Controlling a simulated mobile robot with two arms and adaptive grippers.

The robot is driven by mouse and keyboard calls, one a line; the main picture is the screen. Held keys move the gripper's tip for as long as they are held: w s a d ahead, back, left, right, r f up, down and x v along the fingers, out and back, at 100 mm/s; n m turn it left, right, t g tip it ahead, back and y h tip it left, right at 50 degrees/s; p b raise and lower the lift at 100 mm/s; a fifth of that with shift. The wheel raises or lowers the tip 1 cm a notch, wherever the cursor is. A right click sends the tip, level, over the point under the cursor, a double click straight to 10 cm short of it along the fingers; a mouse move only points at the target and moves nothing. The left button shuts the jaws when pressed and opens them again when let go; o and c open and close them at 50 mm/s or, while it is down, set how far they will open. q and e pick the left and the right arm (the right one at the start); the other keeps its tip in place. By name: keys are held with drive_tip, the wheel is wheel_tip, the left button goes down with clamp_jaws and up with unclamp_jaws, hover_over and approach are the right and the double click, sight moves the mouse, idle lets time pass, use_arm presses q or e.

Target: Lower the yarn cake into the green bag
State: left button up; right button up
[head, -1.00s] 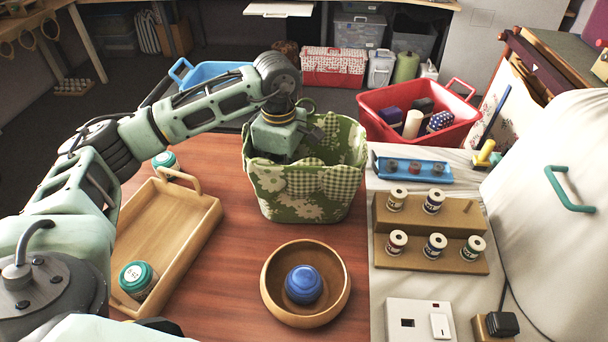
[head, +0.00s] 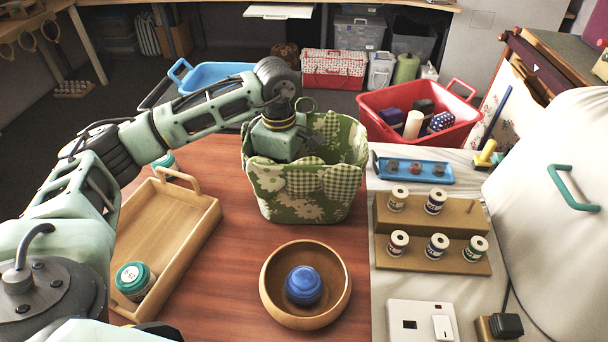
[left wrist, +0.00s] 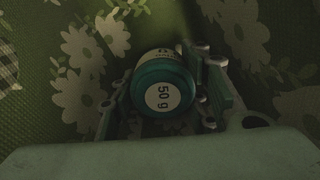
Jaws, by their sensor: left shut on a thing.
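The green bag (head: 305,190), with white flowers and a checked scalloped rim, stands open on the red-brown table. My left gripper (left wrist: 165,88) reaches down through its opening, and its fingers are hidden from the head view by the bag. In the left wrist view the fingers are shut around a teal yarn cake (left wrist: 163,72) with a white "50 g" label. The flowered bag lining (left wrist: 85,60) surrounds it. I cannot tell whether the cake touches the bag's bottom. My right gripper is not in view.
A wooden tray (head: 190,232) at the left holds another teal cake (head: 134,279). A wooden bowl (head: 334,306) with a blue cake (head: 303,285) is in front of the bag. Spool racks (head: 425,255) and a red basket (head: 456,135) are at the right.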

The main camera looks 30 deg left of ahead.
use_arm(q)
drive_tip(key=shift+f, duration=0.3)
drive_tip(key=o, duration=1.2)
drive_tip(key=shift+r, duration=0.1)
drive_tip(key=shift+o, duration=0.2)
drive_tip(key=shift+r, duration=4)
